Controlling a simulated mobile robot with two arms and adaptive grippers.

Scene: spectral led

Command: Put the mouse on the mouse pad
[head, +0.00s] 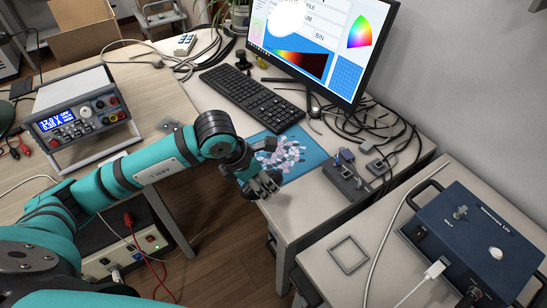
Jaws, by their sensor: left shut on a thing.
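The mouse pad (312,152) is a blue sheet with a pale patterned middle, lying on the desk in front of the monitor. My left gripper (265,188) is at the pad's near left edge, by the desk's front edge, with its fingers pointing down. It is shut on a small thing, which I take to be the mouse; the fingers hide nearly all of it. No mouse shows elsewhere. I cannot tell whether the held thing touches the pad or the desk. My right gripper is out of view.
A black keyboard (252,95) and a monitor (318,45) stand behind the pad. Cables and a small grey box (348,178) lie to its right. A dark blue instrument (472,240) and a square frame (348,254) sit on the nearer right table. A power supply (82,118) stands left.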

